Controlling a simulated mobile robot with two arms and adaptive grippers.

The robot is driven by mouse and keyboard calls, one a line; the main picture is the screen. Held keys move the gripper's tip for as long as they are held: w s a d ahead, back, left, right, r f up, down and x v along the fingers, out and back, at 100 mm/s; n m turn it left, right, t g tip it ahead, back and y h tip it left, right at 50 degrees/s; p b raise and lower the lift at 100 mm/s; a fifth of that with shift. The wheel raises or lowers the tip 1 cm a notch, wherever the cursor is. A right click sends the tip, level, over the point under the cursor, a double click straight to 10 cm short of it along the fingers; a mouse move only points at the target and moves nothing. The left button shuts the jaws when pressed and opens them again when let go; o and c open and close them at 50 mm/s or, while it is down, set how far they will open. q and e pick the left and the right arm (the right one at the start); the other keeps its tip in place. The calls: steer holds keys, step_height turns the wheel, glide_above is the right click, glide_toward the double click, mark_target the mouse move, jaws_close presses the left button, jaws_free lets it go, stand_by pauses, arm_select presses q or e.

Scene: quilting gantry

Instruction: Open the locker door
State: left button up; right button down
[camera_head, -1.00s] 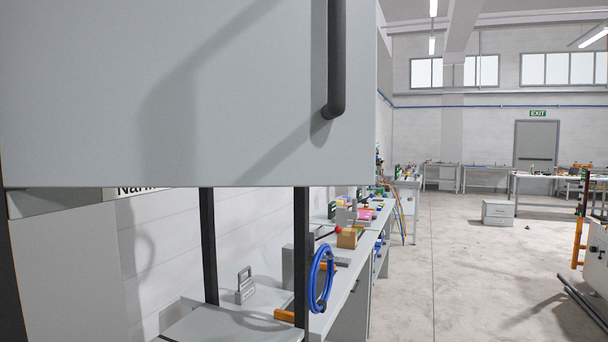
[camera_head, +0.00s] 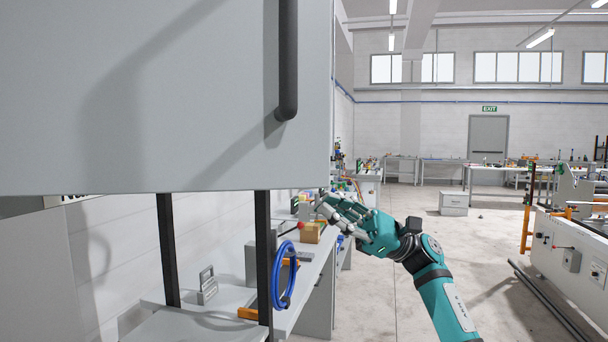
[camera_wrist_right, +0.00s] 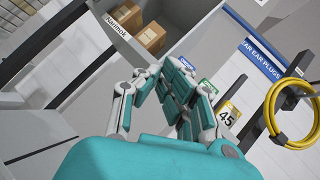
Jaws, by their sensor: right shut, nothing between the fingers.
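The locker door (camera_head: 150,90) is a large pale grey panel filling the upper left of the head view. A dark vertical bar handle (camera_head: 288,60) is fixed near its right edge. My right gripper (camera_head: 324,204) is shut and empty, just below the door's lower right corner in the picture and apart from the handle. In the right wrist view my right gripper (camera_wrist_right: 166,82) points toward a grey locker compartment (camera_wrist_right: 105,52) with a name label. Cardboard boxes (camera_wrist_right: 150,36) show inside it, so the door seems at least partly open. My left gripper is not in view.
A workbench (camera_head: 315,285) with tools runs along the wall below the door. A blue hose coil (camera_head: 284,275) hangs near dark posts (camera_head: 263,250). A yellow hose coil (camera_wrist_right: 290,115) shows in the wrist view.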

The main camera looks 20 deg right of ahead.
mark_target(304, 180)
steer(key=s+r+n+g+h, duration=0.2)
steer(key=s+r+n+h, duration=0.15)
steer(key=s+n, duration=0.3)
steer(key=s+r+n+g+h, duration=0.1)
steer(key=s+r+n+h, duration=0.1)
steer(key=s+r+n, duration=0.4)
steer(key=s+a+p, duration=0.1)
steer(key=a, duration=0.2)
steer(key=s+a+p, duration=0.2)
steer(key=a, duration=0.2)
steer(key=s+a+f+p, duration=0.1)
steer(key=s+a+p, duration=0.1)
steer(key=a, duration=0.2)
steer(key=shift+s, duration=0.55)
steer(key=shift+a, duration=0.1)
steer(key=shift+w, duration=0.1)
steer(key=shift+f, duration=0.1)
